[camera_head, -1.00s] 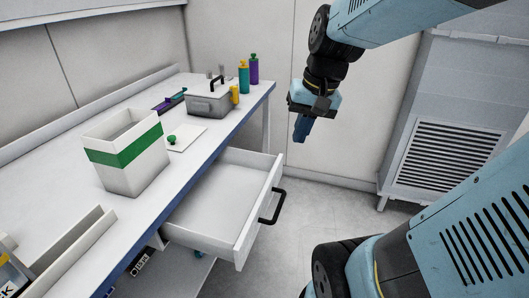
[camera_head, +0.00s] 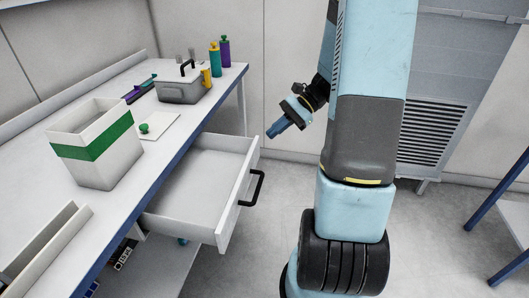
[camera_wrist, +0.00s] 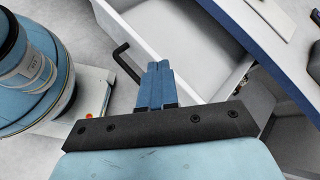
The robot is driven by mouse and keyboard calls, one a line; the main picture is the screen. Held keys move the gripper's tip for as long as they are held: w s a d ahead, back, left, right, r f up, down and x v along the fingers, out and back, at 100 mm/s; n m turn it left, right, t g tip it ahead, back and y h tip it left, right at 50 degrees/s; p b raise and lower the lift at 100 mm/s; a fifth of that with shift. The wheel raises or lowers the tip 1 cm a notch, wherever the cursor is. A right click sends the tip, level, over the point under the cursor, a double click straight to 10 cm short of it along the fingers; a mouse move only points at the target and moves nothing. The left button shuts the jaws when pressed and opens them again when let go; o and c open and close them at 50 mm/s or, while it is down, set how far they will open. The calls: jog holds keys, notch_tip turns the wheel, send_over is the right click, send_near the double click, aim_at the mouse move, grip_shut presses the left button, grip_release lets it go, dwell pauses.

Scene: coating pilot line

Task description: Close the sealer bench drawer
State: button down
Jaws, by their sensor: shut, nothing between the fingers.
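The sealer bench drawer (camera_head: 203,186) is white, empty and pulled well out from under the bench (camera_head: 176,160) in the head view. Its black bar handle (camera_head: 258,188) is on the front panel, facing right. In the wrist view the open drawer (camera_wrist: 185,40) fills the upper middle, and the handle (camera_wrist: 124,60) shows left of my fingers. My gripper (camera_head: 272,133) has blue fingers held together, empty, above and to the right of the drawer front in the head view. The fingertips (camera_wrist: 159,66) appear apart from the handle.
On the bench stand a white bin with a green band (camera_head: 98,150), a grey lidded box (camera_head: 182,86), a white plate with a green knob (camera_head: 150,128) and bottles (camera_head: 215,60). A louvred cabinet (camera_head: 430,130) is behind my arm.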

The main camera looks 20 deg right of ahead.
jog(key=w+d+f+m+t+y, duration=0.35)
jog(key=d+f+m, duration=0.3)
jog(key=f, duration=0.25)
jog(key=m+t, duration=0.6)
jog(key=t, duration=0.1)
send_near(258, 150)
jog(key=x, duration=0.7)
jog(key=shift+w+d+f, duration=0.1)
jog(key=shift+w+f, duration=0.05)
jog(key=shift+w, duration=0.1)
